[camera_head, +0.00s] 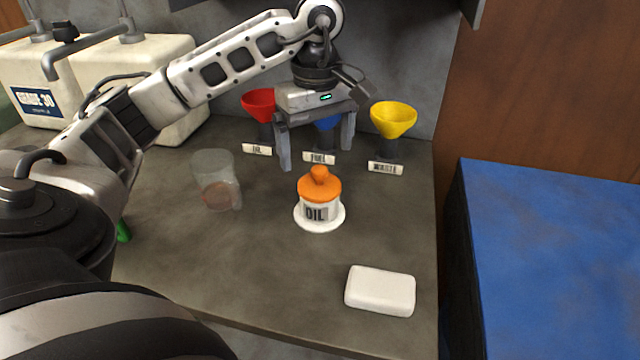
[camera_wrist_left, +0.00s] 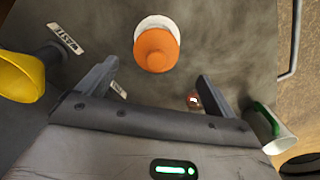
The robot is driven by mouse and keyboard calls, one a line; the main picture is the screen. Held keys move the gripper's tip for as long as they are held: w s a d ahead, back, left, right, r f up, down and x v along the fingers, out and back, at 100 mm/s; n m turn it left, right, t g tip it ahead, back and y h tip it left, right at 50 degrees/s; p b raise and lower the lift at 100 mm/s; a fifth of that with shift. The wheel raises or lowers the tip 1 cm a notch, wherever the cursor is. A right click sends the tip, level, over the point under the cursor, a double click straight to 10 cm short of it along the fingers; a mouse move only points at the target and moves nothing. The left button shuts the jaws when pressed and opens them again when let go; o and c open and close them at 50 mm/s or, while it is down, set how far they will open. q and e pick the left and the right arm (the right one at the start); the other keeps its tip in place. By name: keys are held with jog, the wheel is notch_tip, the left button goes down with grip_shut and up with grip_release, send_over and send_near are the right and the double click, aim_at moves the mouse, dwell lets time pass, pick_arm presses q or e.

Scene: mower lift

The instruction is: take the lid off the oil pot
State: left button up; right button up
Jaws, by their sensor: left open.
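The oil pot (camera_head: 322,214) is a small white jar with an OIL label, standing upright on a white saucer (camera_head: 339,218). Its orange lid (camera_head: 319,189), with a round knob on top, sits on the pot. My left gripper (camera_head: 316,156) is open and empty, above and behind the pot with its fingers pointing down. In the left wrist view the orange lid (camera_wrist_left: 157,50) lies ahead of the gap between the open fingers (camera_wrist_left: 158,72), apart from both. My right gripper is not in view.
Red (camera_head: 259,103), blue (camera_head: 327,123) and yellow (camera_head: 394,118) funnels stand along the back wall. A clear beaker (camera_head: 216,178) stands left of the pot. A white block (camera_head: 380,291) lies front right. White canisters (camera_head: 160,58) stand back left. The counter around the pot is clear.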

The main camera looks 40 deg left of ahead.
aim_at(320, 169)
pick_arm(q)
jog(key=shift+w+f+p, duration=0.15)
jog(key=shift+f+p, duration=0.05)
jog(key=shift+f, duration=1.3)
jog(key=shift+w+f+p, duration=0.1)
jog(key=shift+f+p, duration=0.05)
jog(key=shift+f, duration=1.3)
jog(key=c, duration=1.1)
